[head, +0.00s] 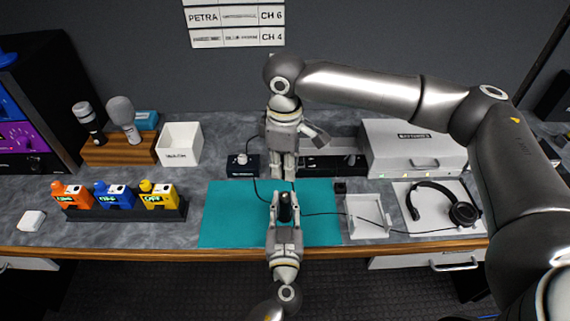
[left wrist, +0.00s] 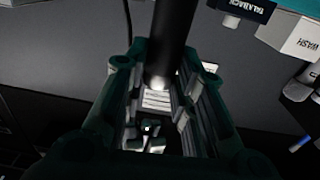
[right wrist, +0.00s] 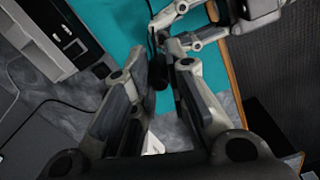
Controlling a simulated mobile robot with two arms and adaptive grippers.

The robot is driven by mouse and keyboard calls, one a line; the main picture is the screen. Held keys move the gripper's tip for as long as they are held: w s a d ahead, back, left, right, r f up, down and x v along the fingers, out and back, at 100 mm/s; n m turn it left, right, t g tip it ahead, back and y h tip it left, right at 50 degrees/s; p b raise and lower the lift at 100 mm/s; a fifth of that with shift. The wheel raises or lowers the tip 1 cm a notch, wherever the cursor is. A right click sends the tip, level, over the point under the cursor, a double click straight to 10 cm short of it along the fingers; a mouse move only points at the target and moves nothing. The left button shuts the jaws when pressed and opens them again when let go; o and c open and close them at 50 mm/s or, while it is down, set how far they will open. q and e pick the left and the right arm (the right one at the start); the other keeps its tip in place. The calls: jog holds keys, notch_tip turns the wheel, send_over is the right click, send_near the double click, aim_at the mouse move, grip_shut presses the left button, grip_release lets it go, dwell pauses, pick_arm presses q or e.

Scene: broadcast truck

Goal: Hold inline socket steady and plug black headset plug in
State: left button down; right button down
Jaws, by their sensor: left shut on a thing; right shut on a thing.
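The inline socket (head: 285,207), a dark cylinder, stands between the fingers of my left gripper (head: 285,200) over the teal mat. My left gripper is shut on it. In the left wrist view the black cylinder (left wrist: 173,35) runs up between the fingers and has a pale metallic end. My right gripper (head: 284,176) points down just behind the left one and is shut. The black headset plug is mostly hidden by its fingers; a dark piece (right wrist: 160,75) shows at its fingertips in the right wrist view, close to my left gripper (right wrist: 185,25). I cannot tell whether plug and socket touch.
The headset (head: 462,213) lies on a pale pad at the right, its thin cable running left across the mat (head: 225,225). A white tray (head: 367,231) stands right of the mat, and orange, blue and yellow packs (head: 158,195) at its left. A small black box (head: 243,170) sits behind.

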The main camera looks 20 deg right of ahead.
dwell(0.4)
send_near(285, 206)
jog(key=shift+w+d+f, duration=0.2)
jog(key=shift+w+f, duration=0.5)
jog(key=shift+w, duration=0.05)
jog(key=shift+f, duration=1.15)
dwell(1.5)
jog(key=shift+r, duration=0.15)
jog(key=shift+r, duration=0.65)
dwell(0.4)
jog(key=shift+f, duration=0.8)
dwell(1.2)
jog(key=c, duration=1.3)
grip_release()
jog(key=shift+s, duration=0.1)
jog(key=shift+c, duration=0.2)
